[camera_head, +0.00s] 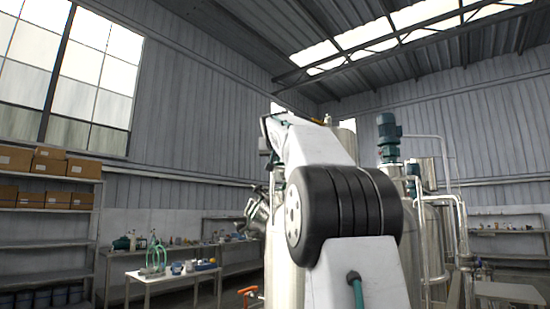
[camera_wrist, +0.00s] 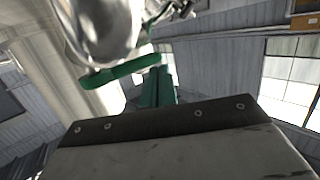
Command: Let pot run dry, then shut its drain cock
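In the wrist view, a green lever handle (camera_wrist: 115,76) lies nearly level beneath a shiny metal fitting (camera_wrist: 100,30), which looks like a cock. I cannot tell whether it is the pot's drain cock. My gripper (camera_wrist: 158,72) shows as two green fingers side by side, looking shut, with the tips close to the lever's right end. I cannot tell whether they touch it. In the head view my arm covers the middle and hides my gripper. Steel tanks (camera_head: 432,235) stand behind it. No liquid level or flow shows.
An orange handle (camera_head: 247,291) sticks out low, left of my arm. A white table (camera_head: 150,277) with small vessels and green tubing stands at the left. Shelves (camera_head: 45,236) with boxes line the left wall. A bench (camera_head: 505,291) stands at the right.

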